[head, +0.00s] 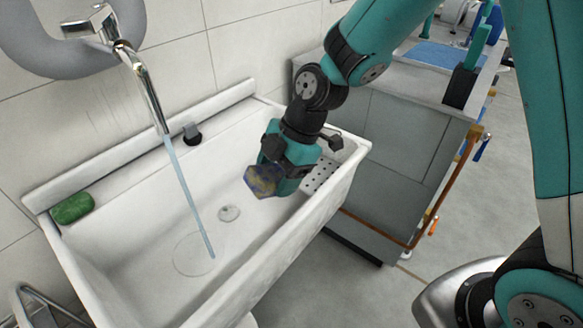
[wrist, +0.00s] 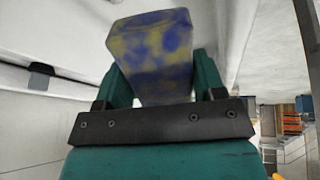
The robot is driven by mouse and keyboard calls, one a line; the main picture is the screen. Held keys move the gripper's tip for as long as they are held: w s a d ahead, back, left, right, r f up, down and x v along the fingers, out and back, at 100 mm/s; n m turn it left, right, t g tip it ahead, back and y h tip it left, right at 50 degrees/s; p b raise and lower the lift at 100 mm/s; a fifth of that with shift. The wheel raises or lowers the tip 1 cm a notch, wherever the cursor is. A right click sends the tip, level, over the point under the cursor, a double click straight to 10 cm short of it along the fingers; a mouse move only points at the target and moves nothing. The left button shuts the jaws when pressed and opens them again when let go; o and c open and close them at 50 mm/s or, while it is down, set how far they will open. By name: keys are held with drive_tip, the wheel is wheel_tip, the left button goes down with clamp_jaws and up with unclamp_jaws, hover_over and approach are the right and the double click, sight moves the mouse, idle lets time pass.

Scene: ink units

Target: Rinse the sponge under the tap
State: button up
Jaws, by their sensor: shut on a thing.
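The sponge (head: 264,180) is a yellowish block with blue-purple blotches. My gripper (head: 275,178) is shut on it and holds it over the right part of the white sink (head: 120,157). In the wrist view the sponge (wrist: 152,55) sits between the two teal fingers (wrist: 160,85). The tap (head: 145,85) is a chrome spout on the wall, and a stream of water (head: 187,195) falls from it into the basin. The sponge is to the right of the stream and apart from it.
A green object (head: 72,207) lies on the sink's left back corner. A drain (head: 229,213) is in the basin floor. A grey cabinet (head: 395,150) stands right of the sink, with a copper-coloured rail (head: 440,195). The basin between sponge and stream looks clear.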

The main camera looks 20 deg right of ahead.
drive_tip(key=a+f+b, duration=0.1)
drive_tip(key=a+f, duration=0.2)
drive_tip(key=a, duration=0.9)
drive_tip(key=shift+s+a, duration=0.15)
drive_tip(key=shift+a, duration=0.15)
drive_tip(key=shift+d+f, duration=0.1)
idle(2.2)
drive_tip(key=d+b, duration=0.1)
drive_tip(key=d, duration=0.7)
drive_tip(key=shift+a, duration=0.1)
idle(1.0)
